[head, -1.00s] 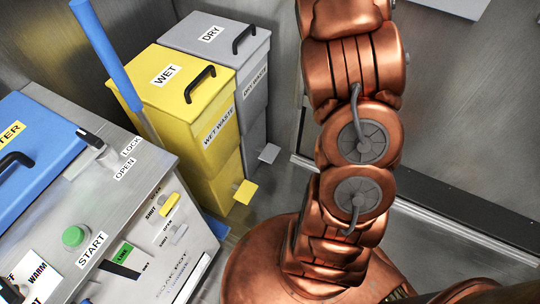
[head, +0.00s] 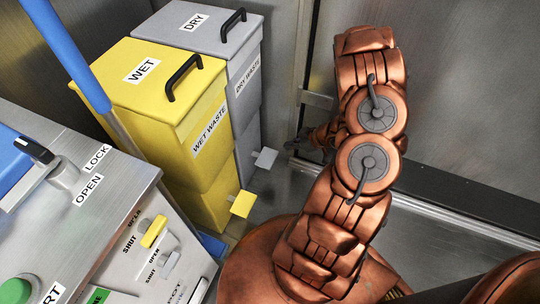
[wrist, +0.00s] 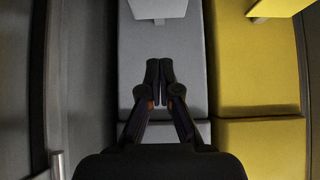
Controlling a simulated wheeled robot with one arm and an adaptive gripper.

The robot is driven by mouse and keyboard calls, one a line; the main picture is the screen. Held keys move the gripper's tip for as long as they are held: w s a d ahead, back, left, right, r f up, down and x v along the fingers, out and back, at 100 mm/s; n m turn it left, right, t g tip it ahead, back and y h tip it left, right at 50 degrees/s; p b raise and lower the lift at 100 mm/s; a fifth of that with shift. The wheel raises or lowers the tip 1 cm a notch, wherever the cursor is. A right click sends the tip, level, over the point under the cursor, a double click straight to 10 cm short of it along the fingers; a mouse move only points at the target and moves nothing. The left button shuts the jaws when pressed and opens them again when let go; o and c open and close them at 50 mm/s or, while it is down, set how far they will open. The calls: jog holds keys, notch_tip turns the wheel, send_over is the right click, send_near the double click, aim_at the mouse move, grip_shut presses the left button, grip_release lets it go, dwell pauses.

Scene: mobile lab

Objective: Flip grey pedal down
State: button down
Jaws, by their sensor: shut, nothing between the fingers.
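The grey pedal (head: 265,158) sticks out low from the front of the grey dry waste bin (head: 247,98) in the head view. In the wrist view the grey pedal (wrist: 158,8) shows at the top edge, partly cut off, against the grey bin (wrist: 195,75). My gripper (wrist: 159,66) is shut and empty, its fingertips below the pedal in the picture and apart from it. In the head view my gripper (head: 310,142) is small and dark, to the right of the pedal, partly hidden by my arm.
The yellow wet waste bin (head: 152,80) stands beside the grey bin, with its own yellow pedal (head: 242,204). The yellow pedal also shows in the wrist view (wrist: 275,8). A metal counter (head: 125,200) with switches is at left. A wall with a rail (head: 440,205) is at right.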

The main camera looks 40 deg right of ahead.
jog(key=shift+w+a, duration=0.15)
jog(key=shift+a, duration=0.05)
jog(key=b, duration=0.3)
send_over(265, 158)
jog(key=s+d, duration=0.2)
jog(key=f, duration=0.7)
jog(key=shift+s+a, duration=0.15)
jog(key=shift+s, duration=0.05)
notch_tip(265, 158, down, 2)
jog(key=shift+w+a+f+b, duration=0.1)
jog(key=shift+w+f+b, duration=0.05)
jog(key=shift+b, duration=0.5)
jog(key=shift+f+b, duration=0.3)
jog(key=shift+f, duration=0.55)
jog(key=shift+f, duration=0.15)
